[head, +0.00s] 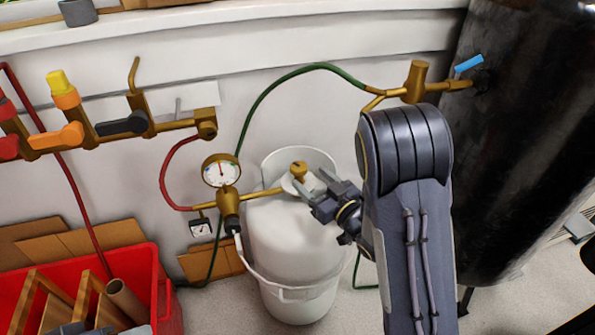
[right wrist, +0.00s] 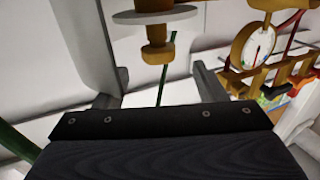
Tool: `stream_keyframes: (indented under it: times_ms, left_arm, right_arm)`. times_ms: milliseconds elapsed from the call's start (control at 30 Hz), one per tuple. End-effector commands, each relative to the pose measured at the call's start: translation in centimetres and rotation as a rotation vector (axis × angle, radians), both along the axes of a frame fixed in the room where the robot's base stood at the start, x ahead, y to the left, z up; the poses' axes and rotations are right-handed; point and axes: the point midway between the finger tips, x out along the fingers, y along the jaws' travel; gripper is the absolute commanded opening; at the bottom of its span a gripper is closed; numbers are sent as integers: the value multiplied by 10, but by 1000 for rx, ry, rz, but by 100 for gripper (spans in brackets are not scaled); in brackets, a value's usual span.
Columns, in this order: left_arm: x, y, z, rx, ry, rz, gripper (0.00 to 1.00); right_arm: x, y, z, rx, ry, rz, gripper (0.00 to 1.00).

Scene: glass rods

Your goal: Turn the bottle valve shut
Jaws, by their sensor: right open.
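The white gas bottle (head: 293,245) stands on the floor against the wall. Its brass valve (head: 298,170) sits on top, inside the white collar (head: 318,160). In the right wrist view the valve (right wrist: 155,52) shows as a brass stem with a wide pale disc, just beyond the fingers. My right gripper (head: 312,186) is open and empty, beside the valve on its right. In the right wrist view its two fingers (right wrist: 155,92) point towards the valve, with a gap between them. I cannot tell whether a finger touches it. My left gripper is out of view.
A brass regulator with a round gauge (head: 220,170) joins the valve from the left. A red hose (head: 166,178) and a green hose (head: 262,105) run nearby. A large black tank (head: 530,150) stands at right, a red crate (head: 150,285) at lower left. Coloured taps (head: 70,134) line the wall.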

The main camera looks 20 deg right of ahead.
Motion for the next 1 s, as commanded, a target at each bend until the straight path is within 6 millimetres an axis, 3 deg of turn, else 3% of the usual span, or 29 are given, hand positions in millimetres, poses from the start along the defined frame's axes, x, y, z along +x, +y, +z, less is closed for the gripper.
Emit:
stream_keyframes:
  times_ms: [300,667,1000]
  left_arm:
    - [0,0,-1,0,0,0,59]
    - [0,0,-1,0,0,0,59]
    - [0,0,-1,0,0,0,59]
  right_arm:
    - [41,16,-1,-2,2,0,65]
    - [47,17,0,1,1,-2,65]
    - [47,17,0,1,1,-2,20]
